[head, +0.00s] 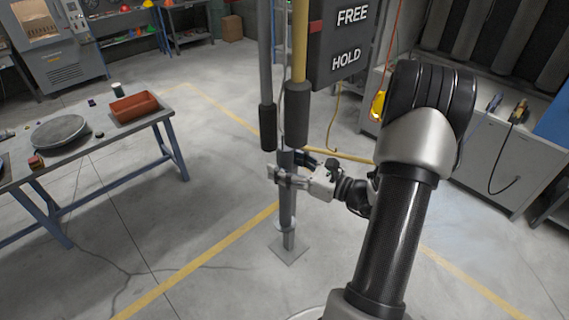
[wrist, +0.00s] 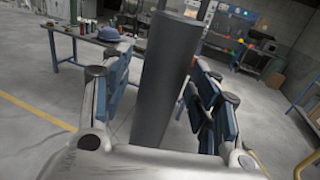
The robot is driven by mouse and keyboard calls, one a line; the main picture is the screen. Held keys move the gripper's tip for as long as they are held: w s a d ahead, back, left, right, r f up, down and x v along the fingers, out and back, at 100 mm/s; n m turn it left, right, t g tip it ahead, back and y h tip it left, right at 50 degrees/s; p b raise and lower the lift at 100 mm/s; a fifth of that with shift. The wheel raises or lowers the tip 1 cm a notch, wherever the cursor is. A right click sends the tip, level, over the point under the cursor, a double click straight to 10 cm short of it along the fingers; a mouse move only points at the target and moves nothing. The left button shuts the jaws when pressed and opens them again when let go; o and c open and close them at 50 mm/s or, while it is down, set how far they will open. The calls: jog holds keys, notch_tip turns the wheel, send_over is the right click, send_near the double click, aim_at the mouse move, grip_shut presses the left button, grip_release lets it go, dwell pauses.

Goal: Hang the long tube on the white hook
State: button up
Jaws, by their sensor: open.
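A dark grey tube (head: 286,206) stands upright on a stand with a square floor plate (head: 289,251). My gripper (head: 287,178) is at the upper part of this tube. In the wrist view the tube (wrist: 164,82) rises between the two blue-padded fingers of my gripper (wrist: 162,100). The fingers are open on either side of it, with a visible gap at least on the right. The tube's top end is in view and free. I cannot make out a white hook in either view.
Close above the tube hang a grey pole with a black end (head: 267,126) and a yellow pole with a thick dark end (head: 297,115). A dark FREE/HOLD board (head: 338,45) is beside them. A workbench (head: 88,140) with a red-brown tray (head: 134,107) stands left. Floor between is clear.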

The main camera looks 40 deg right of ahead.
jog(key=v, duration=1.2)
